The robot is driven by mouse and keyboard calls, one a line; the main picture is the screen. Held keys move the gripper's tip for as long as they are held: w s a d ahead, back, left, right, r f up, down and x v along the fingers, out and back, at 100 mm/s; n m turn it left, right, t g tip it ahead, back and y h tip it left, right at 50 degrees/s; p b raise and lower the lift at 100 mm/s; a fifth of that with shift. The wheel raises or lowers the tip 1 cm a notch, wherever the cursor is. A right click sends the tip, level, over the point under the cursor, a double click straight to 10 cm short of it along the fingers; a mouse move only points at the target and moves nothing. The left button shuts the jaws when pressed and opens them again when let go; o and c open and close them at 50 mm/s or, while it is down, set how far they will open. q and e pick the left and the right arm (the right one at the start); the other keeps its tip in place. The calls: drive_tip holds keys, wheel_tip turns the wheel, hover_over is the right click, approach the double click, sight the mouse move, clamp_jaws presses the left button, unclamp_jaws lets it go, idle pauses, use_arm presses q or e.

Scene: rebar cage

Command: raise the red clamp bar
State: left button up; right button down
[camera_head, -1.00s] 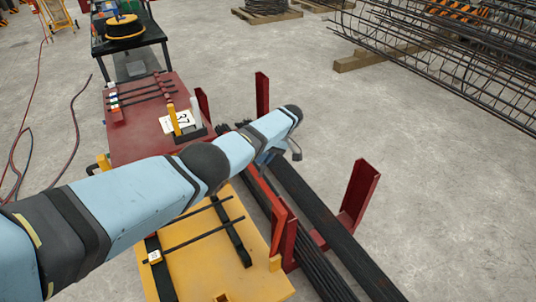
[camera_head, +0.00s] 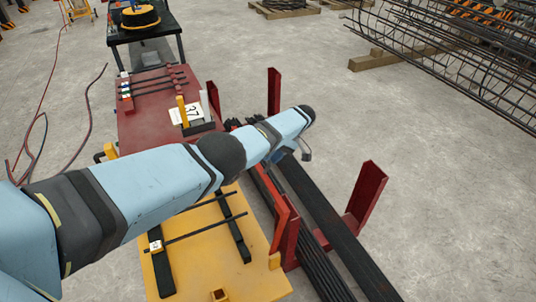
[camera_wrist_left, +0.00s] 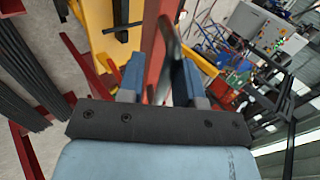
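The red clamp bar (camera_head: 268,192) runs along the edge of the yellow table, beside the black rebar bundle. My left arm reaches over it from the left. My left gripper (camera_head: 278,154) is mostly hidden behind my own wrist in the head view. My right gripper is in neither view.
Red upright posts (camera_head: 366,192) stand beside the rebar (camera_head: 325,215). The yellow table (camera_head: 215,275) lies below my arm. A dark red table (camera_head: 145,125) with a "37" card (camera_head: 191,112) stands behind. Open concrete floor (camera_head: 430,190) lies to the right.

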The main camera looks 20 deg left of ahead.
use_arm(q)
drive_tip(key=shift+o, duration=1)
drive_tip(key=shift+w+d+f, duration=0.3)
drive_tip(key=shift+d+f, duration=0.05)
drive_tip(key=shift+d, duration=0.15)
drive_tip(key=shift+o, duration=0.2)
drive_tip(key=shift+w, duration=0.2)
drive_tip(key=shift+r, duration=0.1)
drive_tip(key=shift+c, duration=0.2)
drive_tip(key=shift+a, duration=0.1)
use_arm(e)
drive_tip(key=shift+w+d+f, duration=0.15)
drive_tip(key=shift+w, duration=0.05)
use_arm(q)
drive_tip(key=shift+s+a+r, duration=0.1)
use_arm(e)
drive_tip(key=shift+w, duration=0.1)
